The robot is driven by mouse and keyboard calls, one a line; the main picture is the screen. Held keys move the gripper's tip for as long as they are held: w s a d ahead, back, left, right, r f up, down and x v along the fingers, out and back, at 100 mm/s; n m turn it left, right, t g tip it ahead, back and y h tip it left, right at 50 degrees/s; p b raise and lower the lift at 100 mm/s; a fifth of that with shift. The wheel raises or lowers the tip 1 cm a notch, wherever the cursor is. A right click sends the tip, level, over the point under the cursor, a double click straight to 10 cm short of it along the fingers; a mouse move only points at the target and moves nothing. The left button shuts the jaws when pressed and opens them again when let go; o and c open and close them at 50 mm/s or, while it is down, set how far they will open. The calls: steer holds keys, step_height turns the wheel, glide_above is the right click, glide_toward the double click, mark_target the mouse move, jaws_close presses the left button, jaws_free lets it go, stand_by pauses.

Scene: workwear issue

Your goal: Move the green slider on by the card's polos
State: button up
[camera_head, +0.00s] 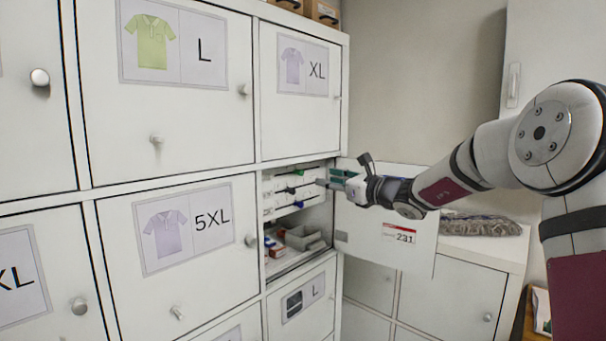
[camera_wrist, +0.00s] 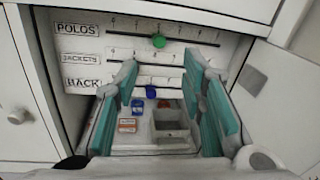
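The green slider (camera_wrist: 158,41) sits on the top rail of a white panel, near the middle of the rail. The label POLOS (camera_wrist: 78,29) is at that rail's left end. Tick marks with small numbers run along it, too blurred to read. My gripper (camera_wrist: 160,62) is open and empty, its teal fingers spread below and either side of the green slider in the wrist view. No contact with the slider shows. In the head view my gripper (camera_head: 328,180) is at the mouth of the open cubby. A card giving a polo count is not identifiable.
Lower rails are labelled JACKETS (camera_wrist: 85,57) and, apparently, HACK (camera_wrist: 81,83). A blue slider (camera_wrist: 151,92) sits low on the panel. Below lie small boxes and a grey divided tray (camera_wrist: 172,125). The open door (camera_head: 370,238), labelled 231, hangs right; closed lockers are left.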

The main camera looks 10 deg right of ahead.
mark_target(302, 173)
steer(key=x, duration=1.1)
jaws_close()
